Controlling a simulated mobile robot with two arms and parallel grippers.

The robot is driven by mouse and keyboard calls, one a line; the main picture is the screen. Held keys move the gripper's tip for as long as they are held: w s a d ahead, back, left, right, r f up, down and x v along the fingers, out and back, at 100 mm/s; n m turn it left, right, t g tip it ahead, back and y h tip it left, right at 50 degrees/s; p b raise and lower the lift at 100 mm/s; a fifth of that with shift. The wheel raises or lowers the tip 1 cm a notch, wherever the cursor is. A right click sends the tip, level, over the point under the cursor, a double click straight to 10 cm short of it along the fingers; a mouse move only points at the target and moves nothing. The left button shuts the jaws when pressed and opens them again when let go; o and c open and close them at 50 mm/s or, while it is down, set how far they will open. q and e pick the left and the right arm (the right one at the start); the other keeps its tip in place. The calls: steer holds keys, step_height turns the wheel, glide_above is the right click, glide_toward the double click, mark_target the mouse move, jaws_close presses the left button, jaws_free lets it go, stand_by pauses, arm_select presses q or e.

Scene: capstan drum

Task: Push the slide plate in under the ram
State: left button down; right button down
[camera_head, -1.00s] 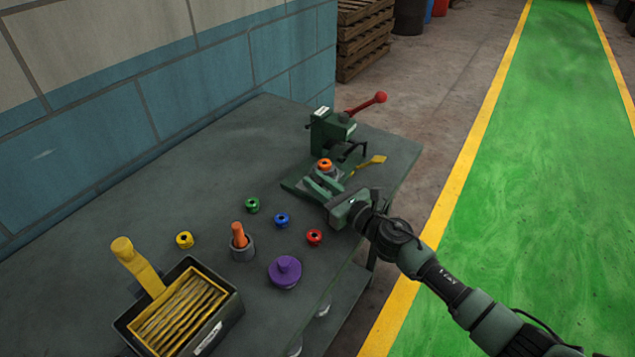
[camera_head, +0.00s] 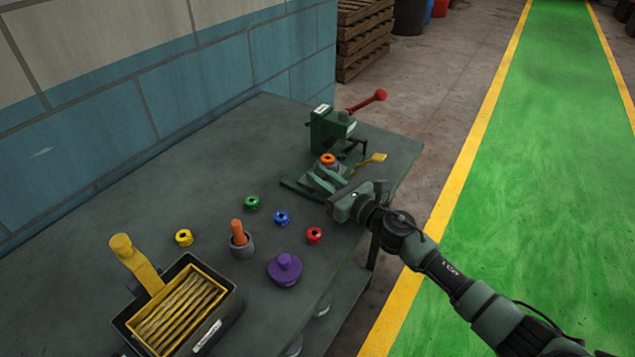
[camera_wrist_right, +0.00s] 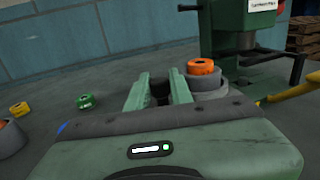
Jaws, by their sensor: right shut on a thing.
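The green press (camera_head: 331,128), with a red-knobbed lever (camera_head: 369,101), stands at the table's far end. Its dark ram (camera_wrist_right: 246,41) shows in the right wrist view. An orange ring (camera_head: 328,159) sits on a grey round seat (camera_wrist_right: 211,84) on the slide plate, in front of the ram and not under it. The plate itself is mostly hidden by my gripper. My right gripper (camera_head: 323,178) is low at the plate's near side, shut on its dark knob (camera_wrist_right: 160,90), which shows between the fingers. My left gripper is out of view.
A yellow-handled tool (camera_head: 370,162) lies right of the press. Green (camera_head: 252,202), blue (camera_head: 281,217), red (camera_head: 314,235) and yellow (camera_head: 184,237) rings lie nearer. A purple knobbed piece (camera_head: 285,269), a cup (camera_head: 241,243) and a bin (camera_head: 190,310) stand in front.

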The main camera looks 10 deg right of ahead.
mark_target(337, 162)
steer(key=w+d+b, duration=0.3)
steer(key=w+d, duration=0.2)
steer(key=shift+w+d+f+b, duration=0.15)
steer(key=shift+w+d+b, duration=0.05)
steer(key=shift+b, duration=0.15)
steer(key=shift+d+r, duration=0.15)
steer(key=shift+r, duration=0.15)
steer(key=c, duration=1.5)
jaws_free()
steer(key=shift+w, duration=0.1)
steer(key=shift+c, duration=0.2)
steer(key=shift+f, duration=0.1)
steer(key=shift+s+d, duration=0.2)
steer(key=v, duration=0.6)
steer(key=shift+s+d+b, duration=0.15)
steer(key=shift+s+b, duration=0.1)
steer(key=shift+b, duration=0.1)
steer(key=shift+s+d, duration=0.1)
steer(key=shift+s, duration=0.25)
